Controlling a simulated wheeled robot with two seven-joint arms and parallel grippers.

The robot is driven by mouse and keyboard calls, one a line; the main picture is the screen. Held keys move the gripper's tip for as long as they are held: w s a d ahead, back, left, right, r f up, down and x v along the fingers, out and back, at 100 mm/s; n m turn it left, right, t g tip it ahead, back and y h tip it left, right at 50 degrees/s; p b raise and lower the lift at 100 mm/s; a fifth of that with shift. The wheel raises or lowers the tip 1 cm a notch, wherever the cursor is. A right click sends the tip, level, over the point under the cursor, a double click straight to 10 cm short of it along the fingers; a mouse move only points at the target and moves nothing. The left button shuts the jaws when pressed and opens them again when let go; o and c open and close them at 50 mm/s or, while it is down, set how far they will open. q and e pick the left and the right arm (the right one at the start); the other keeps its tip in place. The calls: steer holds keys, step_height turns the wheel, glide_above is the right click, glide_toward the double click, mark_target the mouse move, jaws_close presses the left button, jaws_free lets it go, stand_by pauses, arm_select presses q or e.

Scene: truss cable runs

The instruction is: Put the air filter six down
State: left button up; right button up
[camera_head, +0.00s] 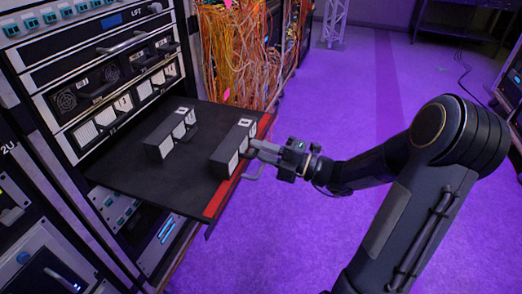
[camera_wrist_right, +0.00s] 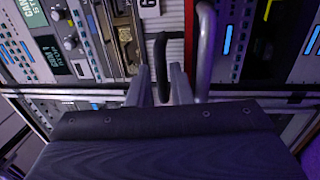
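Two dark blocks with pale panelled sides and white labels sit on the black pulled-out shelf (camera_head: 135,180): a left block (camera_head: 171,133) and a right block (camera_head: 232,147). The label numbers are too small to read, so I cannot tell which is air filter six. My right gripper (camera_head: 258,151) is at the right block's near right end, by the shelf's red edge. In the right wrist view its fingers (camera_wrist_right: 163,88) stand apart, with a dark curved handle (camera_wrist_right: 161,60) between them and visible gaps at the sides. My left gripper is out of view.
A grey bent bar (camera_wrist_right: 205,45) stands just beside the fingers. The equipment rack (camera_head: 105,70) rises behind the shelf at left. Orange cables (camera_head: 235,50) hang beyond it. Purple floor (camera_head: 360,110) is clear to the right.

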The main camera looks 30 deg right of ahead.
steer(key=p+v, duration=0.4)
steer(key=v, duration=0.8)
steer(key=s+a+r+n+g, duration=0.1)
steer(key=s+a+n+g, duration=0.3)
steer(key=a+n+g, duration=0.5)
steer(key=s+a+r+n+g, duration=0.1)
steer(key=s+a+n+g, duration=0.25)
steer(key=a+n, duration=0.65)
steer(key=s+d+n+t+h, duration=0.1)
steer(key=n+h, duration=0.3)
steer(key=n, duration=0.8)
steer(key=s+d+n+t+h, duration=0.2)
steer(key=s+d+n+h, duration=0.1)
steer(key=n, duration=1)
steer(key=shift+s+f+h, duration=0.45)
steer(key=shift+s+h, duration=0.3)
steer(key=shift+h, duration=0.15)
